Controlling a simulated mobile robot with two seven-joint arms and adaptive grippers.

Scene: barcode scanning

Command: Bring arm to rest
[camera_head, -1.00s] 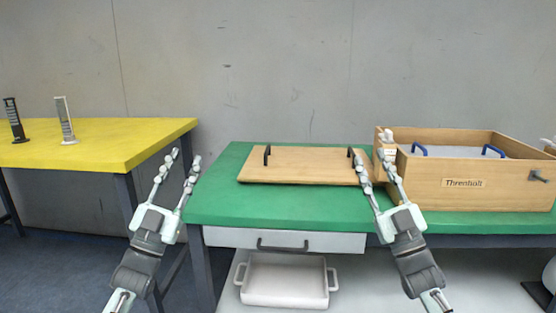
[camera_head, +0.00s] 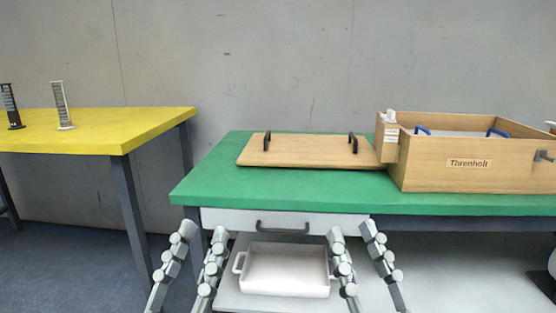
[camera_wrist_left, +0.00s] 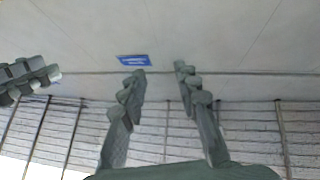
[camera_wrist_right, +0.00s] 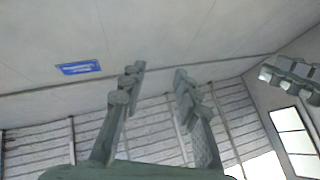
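My left gripper (camera_head: 204,236) shows at the bottom of the head view, in front of the green table, with its fingers apart and nothing between them. It also shows open and empty in the left wrist view (camera_wrist_left: 160,80). My right gripper (camera_head: 352,232) is at the same height farther right, also open and empty. The right wrist view shows its fingers spread (camera_wrist_right: 158,76). Both wrist views look toward a wall and ceiling, with no object near the fingertips. Both grippers appear clear of the table.
The green table (camera_head: 225,190) bears a wooden lid (camera_head: 305,152) with black handles and a wooden box (camera_head: 430,178) labelled Threnholt. A white tray (camera_head: 285,272) sits on the shelf below the drawer (camera_head: 225,218). A yellow table (camera_head: 110,130) at left holds two upright devices.

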